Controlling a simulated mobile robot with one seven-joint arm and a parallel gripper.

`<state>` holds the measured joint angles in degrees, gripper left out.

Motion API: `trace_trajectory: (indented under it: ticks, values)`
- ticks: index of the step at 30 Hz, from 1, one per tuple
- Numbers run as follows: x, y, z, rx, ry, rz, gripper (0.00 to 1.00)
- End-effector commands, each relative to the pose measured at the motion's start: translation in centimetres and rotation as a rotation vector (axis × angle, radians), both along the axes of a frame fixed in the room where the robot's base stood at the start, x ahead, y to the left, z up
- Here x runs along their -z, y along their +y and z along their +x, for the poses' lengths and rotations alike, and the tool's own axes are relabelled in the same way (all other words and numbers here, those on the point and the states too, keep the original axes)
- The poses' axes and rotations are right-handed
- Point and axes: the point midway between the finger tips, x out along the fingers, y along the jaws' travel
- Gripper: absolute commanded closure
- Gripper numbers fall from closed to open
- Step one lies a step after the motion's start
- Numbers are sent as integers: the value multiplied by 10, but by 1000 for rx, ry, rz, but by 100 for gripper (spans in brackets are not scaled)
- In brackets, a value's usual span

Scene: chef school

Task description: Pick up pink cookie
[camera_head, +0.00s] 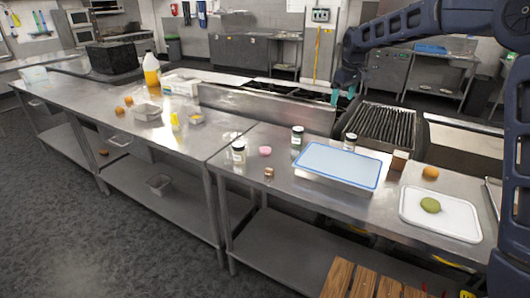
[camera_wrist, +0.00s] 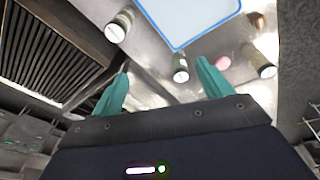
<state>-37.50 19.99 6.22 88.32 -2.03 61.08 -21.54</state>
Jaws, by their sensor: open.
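The pink cookie (camera_head: 265,151) lies on the steel counter (camera_head: 232,196), between a white-lidded jar (camera_head: 238,152) and another jar (camera_head: 297,138). In the wrist view the pink cookie (camera_wrist: 222,62) shows just beyond the tip of the right finger. My gripper (camera_head: 342,95) is raised above the back of the counter near the grill, behind and to the right of the cookie. Its two teal fingers (camera_wrist: 160,72) are apart with nothing between them. The gripper is clear of the cookie.
A blue-rimmed tray (camera_head: 338,165) stands right of the cookie, with a jar (camera_head: 349,142) behind it. A small brown item (camera_head: 269,172) lies in front of the cookie. A white board (camera_head: 440,216) with a green item (camera_head: 430,205) is far right. A black-grated grill (camera_head: 380,125) lies behind.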

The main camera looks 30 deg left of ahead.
Motion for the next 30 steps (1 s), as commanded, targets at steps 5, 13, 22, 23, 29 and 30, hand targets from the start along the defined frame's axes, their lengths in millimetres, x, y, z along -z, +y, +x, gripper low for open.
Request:
trace_trajectory:
  ticks: [5,13,22,23,29,30]
  values:
    - [38,77,-5,-116,22,-13,22]
    - [101,186,-30,-282,51,-27,22]
    - [158,265,-65,-412,73,-38,22]
    - [162,268,-67,-418,75,-40,22]
    - [173,278,-72,-433,76,-40,22]
    - [177,278,-72,-433,76,-40,22]
